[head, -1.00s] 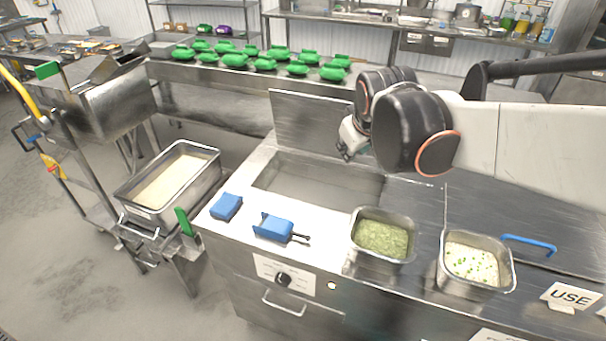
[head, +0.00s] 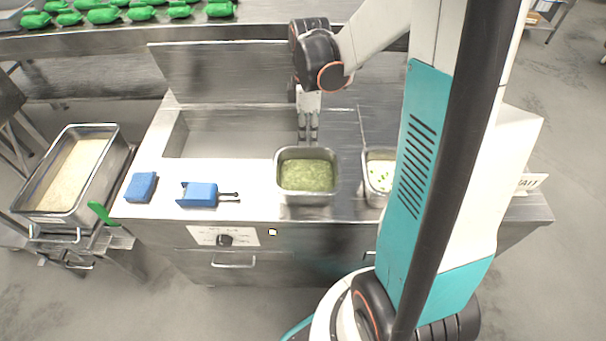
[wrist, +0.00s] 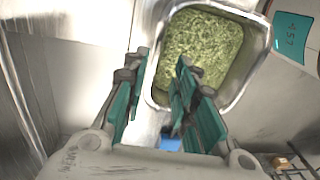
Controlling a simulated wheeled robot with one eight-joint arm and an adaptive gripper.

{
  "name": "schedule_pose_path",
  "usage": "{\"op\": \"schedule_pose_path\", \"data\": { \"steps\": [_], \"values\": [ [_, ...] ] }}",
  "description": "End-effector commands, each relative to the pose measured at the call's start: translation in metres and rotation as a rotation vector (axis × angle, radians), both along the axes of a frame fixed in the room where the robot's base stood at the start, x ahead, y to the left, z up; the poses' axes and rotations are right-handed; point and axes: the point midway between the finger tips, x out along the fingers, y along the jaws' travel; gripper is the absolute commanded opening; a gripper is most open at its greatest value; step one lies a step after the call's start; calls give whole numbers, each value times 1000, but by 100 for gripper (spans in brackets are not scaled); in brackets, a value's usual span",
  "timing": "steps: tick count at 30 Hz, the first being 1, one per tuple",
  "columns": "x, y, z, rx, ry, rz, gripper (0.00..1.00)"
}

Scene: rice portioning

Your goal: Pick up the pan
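A steel pan (head: 307,198) of green chopped food sits at the front of the steel counter in the head view. The same pan's inner wall (wrist: 246,72) shows in the wrist view. My gripper (head: 309,137) points down at the pan's back edge. In the wrist view my gripper (wrist: 162,58) has its two teal fingers apart, with the pan's near rim close to the fingertips. I cannot tell whether they touch it. A second pan (head: 367,190) with white food and green bits is partly hidden behind my arm. A larger pan (head: 121,140) of pale rice stands on a cart at left.
A blue block (head: 141,187) and a blue-handled tool (head: 199,194) lie on the counter left of the green-food pan. An open well (head: 225,135) with a raised lid (head: 220,72) is behind them. Green items (head: 103,14) line a back shelf.

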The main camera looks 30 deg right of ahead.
Motion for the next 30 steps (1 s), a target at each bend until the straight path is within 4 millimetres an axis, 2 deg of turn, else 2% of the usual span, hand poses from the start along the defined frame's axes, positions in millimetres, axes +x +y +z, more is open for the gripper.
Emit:
{"op": "schedule_pose_path", "data": {
  "steps": [1,6,14,24,30],
  "values": [
    [0,1,-13,0,0,0,26],
    [-2,2,-41,-1,-1,-1,26],
    [-4,3,-57,-1,-2,-2,26],
    [-6,5,-103,-1,-2,-2,26],
    [-7,6,-108,-1,-2,-2,26]
  ]
}}
